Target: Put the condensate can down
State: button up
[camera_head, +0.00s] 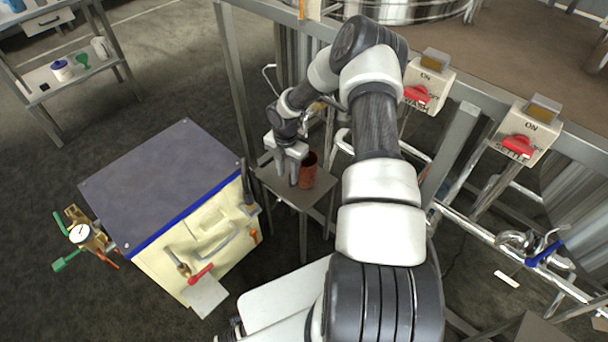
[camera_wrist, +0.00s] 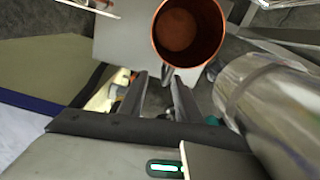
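The condensate can is a copper-brown open can (camera_head: 308,171). It appears to stand upright on a small grey stand (camera_head: 279,187), near the right part of its top. In the wrist view I look down into the can (camera_wrist: 187,33), which looks empty, and its handle (camera_wrist: 168,74) points toward my fingers. My gripper (camera_head: 290,176) is just left of the can, pointing down. In the wrist view the fingers of my gripper (camera_wrist: 160,78) are apart, with the handle's end close to or between the tips. I cannot see contact with the handle.
A cream cabinet with a dark top (camera_head: 165,185) stands left of the stand. Metal frame posts and pipes rise close behind and right. A shiny metal cylinder (camera_wrist: 265,95) is near my gripper's right side. Switch boxes (camera_head: 527,130) sit on the rail at right.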

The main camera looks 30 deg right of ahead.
aim_at(291, 187)
jog(key=shift+s+d+f+b, duration=0.15)
jog(key=shift+f+b, duration=0.25)
jog(key=shift+f, duration=1.1)
jog(key=shift+s+d+f+b, duration=0.1)
jog(key=shift+f+b, duration=0.3)
jog(key=shift+f, duration=1.1)
grip_shut()
